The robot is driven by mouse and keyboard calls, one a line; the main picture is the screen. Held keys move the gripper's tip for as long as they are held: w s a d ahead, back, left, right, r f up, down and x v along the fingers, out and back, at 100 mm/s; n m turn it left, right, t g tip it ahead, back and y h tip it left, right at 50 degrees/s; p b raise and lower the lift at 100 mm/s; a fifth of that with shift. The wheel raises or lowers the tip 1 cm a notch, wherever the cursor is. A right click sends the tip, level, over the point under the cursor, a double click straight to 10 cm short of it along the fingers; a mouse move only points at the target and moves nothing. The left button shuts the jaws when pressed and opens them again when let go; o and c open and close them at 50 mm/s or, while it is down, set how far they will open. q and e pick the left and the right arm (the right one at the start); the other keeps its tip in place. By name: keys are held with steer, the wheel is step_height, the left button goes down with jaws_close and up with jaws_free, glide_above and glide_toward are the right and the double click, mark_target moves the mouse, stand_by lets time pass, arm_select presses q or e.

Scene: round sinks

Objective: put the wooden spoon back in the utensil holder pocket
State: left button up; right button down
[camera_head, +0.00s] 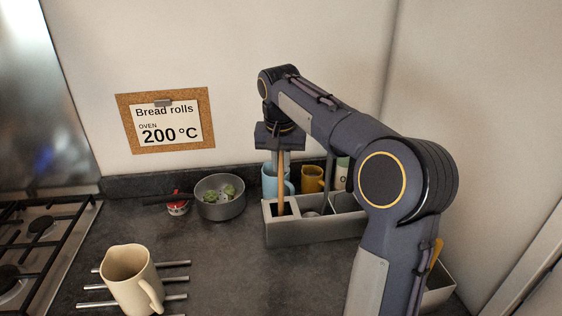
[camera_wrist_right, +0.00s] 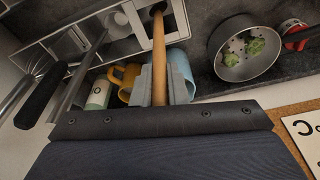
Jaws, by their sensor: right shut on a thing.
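The wooden spoon (camera_head: 282,190) hangs nearly upright from my right gripper (camera_head: 281,156). In the right wrist view the gripper's fingers (camera_wrist_right: 157,85) are shut on the spoon's handle (camera_wrist_right: 159,55). The grey utensil holder (camera_head: 318,231) stands on the counter under the gripper; it also shows in the right wrist view (camera_wrist_right: 122,46). The spoon's lower end reaches into the dark opening of the holder's left pocket (camera_head: 272,207). How deep it sits is hidden. My left gripper is not in view.
A blue mug (camera_head: 269,178), a yellow mug (camera_head: 312,179) and a pale cup (camera_head: 342,172) stand behind the holder. Another utensil (camera_head: 330,178) stands in the holder. A pot (camera_head: 220,205) is left of it. A cream jug (camera_head: 132,277) stands on a rack (camera_head: 92,287) at front left.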

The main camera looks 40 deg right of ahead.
steer(key=c, duration=1.4)
jaws_free()
steer(key=shift+o, duration=0.2)
steer(key=shift+r, duration=0.15)
step_height(320, 180, up, 7)
steer(key=s+a, duration=0.1)
steer(key=shift+r+p, duration=0.2)
steer(key=shift+p, duration=0.25)
steer(key=shift+s+f, duration=0.1)
